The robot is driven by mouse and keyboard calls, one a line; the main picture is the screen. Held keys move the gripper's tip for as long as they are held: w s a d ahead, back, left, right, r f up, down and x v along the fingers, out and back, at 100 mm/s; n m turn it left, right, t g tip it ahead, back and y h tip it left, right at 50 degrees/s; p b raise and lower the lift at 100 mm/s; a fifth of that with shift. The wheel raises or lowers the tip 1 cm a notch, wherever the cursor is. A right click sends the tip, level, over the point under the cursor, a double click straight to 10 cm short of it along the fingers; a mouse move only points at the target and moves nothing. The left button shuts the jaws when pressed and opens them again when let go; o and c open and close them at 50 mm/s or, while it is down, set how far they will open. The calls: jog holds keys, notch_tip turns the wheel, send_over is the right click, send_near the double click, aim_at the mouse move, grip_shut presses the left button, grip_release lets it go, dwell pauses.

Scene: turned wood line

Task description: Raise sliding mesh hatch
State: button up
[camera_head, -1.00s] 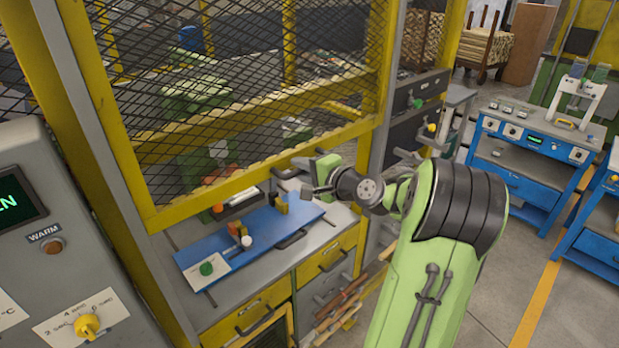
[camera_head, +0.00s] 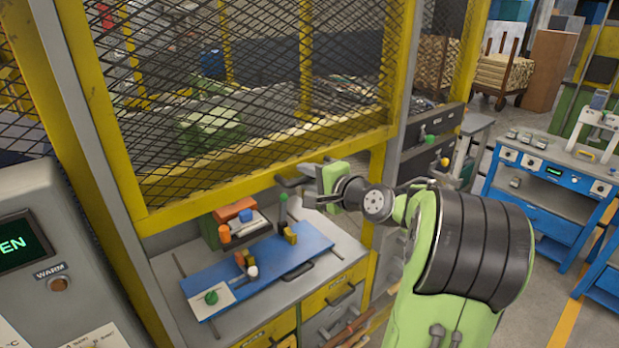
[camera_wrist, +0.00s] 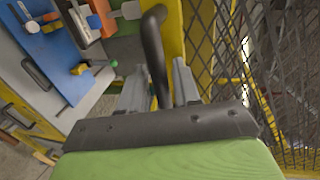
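The sliding mesh hatch (camera_head: 240,165) is a black mesh panel in a yellow frame. Its lower yellow rail stands above the bench, with an open gap beneath. A dark bar handle (camera_head: 292,182) sits at the rail's right part. My gripper (camera_head: 312,190) is at this handle. In the wrist view the handle (camera_wrist: 152,45) runs down between the two grey fingers of my gripper (camera_wrist: 158,88), which appear closed around it. The finger contact itself is partly hidden. The yellow rail (camera_wrist: 178,28) and mesh (camera_wrist: 240,60) show just right of the handle there.
Below the hatch, a blue board (camera_head: 225,275) with small parts lies on the grey bench, with an orange-topped block (camera_head: 232,210) behind it. A grey control panel (camera_head: 40,265) stands at left. Blue workbenches (camera_head: 545,190) stand at right across open floor.

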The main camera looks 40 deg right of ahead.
jog(key=shift+o, duration=0.4)
jog(key=shift+s, duration=0.15)
jog(key=v, duration=1.5)
jog(key=shift+s+d+b, duration=0.15)
jog(key=shift+s+b, duration=0.1)
jog(key=shift+b, duration=0.05)
jog(key=shift+w, duration=0.1)
jog(key=w+a+f+n+g+y+b, duration=0.25)
jog(key=a+f+n+g+b, duration=0.4)
jog(key=a+f, duration=0.75)
jog(key=s+a+f+n+g+h+b, duration=0.2)
jog(key=s+a+f+n, duration=0.4)
jog(key=s+a+n, duration=0.3)
jog(key=s+n+g, duration=0.1)
jog(key=s+n, duration=0.1)
jog(key=s, duration=0.2)
jog(key=shift+s+h, duration=0.15)
jog(key=shift+h, duration=0.2)
jog(key=shift+a+r+g, duration=0.1)
jog(key=shift+g, duration=0.15)
